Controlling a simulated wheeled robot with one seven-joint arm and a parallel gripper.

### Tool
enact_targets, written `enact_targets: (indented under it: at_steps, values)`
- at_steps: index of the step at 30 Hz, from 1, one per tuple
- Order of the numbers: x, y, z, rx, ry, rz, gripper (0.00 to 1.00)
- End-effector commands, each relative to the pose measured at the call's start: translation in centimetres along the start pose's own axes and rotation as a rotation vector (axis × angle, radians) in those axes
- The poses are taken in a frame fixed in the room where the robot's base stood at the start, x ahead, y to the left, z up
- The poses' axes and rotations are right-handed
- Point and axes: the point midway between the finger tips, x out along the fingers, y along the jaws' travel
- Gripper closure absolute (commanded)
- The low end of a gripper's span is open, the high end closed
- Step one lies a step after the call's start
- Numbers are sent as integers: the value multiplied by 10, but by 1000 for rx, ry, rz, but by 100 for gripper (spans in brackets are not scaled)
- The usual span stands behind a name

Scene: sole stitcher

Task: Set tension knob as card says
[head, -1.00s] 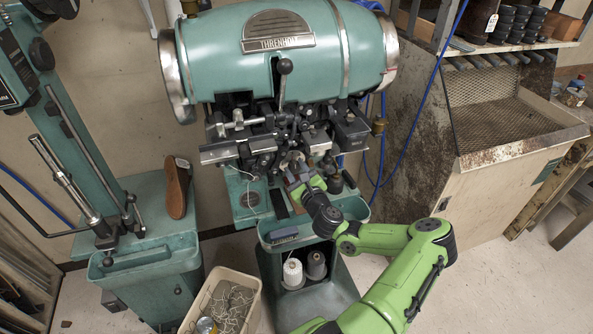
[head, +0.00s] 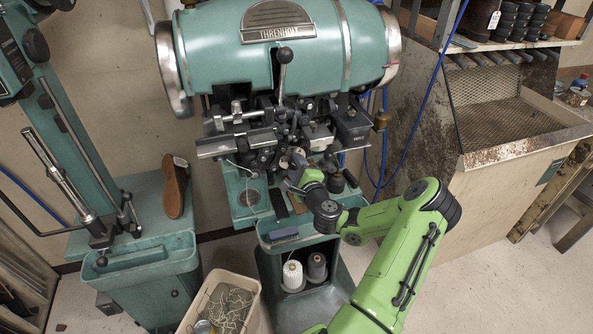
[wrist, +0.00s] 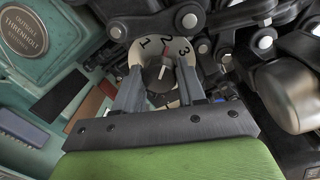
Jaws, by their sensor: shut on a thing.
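The tension knob (wrist: 160,76) is a dark round knob on a cream dial (wrist: 146,44) marked 1, 2 and 3 in the wrist view. A red mark on the knob points at about the 2. My gripper (wrist: 160,80) is shut on the knob, one finger on each side. In the head view my gripper (head: 297,173) is at the front of the green stitcher (head: 300,60), below its black mechanism, and hides most of the knob. I cannot make out a card with a readable setting.
Metal levers and linkages (wrist: 240,25) crowd the knob above and right. Below are a green tray (head: 290,243) holding a blue-grey block (head: 284,234), and thread spools (head: 293,274). A bin of thread (head: 222,305) stands on the floor.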

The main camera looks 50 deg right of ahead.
Motion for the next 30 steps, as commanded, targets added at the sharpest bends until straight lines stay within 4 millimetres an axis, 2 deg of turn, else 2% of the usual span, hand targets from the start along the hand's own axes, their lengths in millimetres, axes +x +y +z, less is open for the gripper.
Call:
enact_targets:
  at_steps: [9,22,23,27,30]
  values:
    - [0,2,0,-86,6,7,91]
    - [0,2,0,-92,7,9,91]
    - [0,2,0,-92,7,9,56]
    - [0,2,0,-91,7,8,35]
    - [0,1,0,-91,7,7,35]
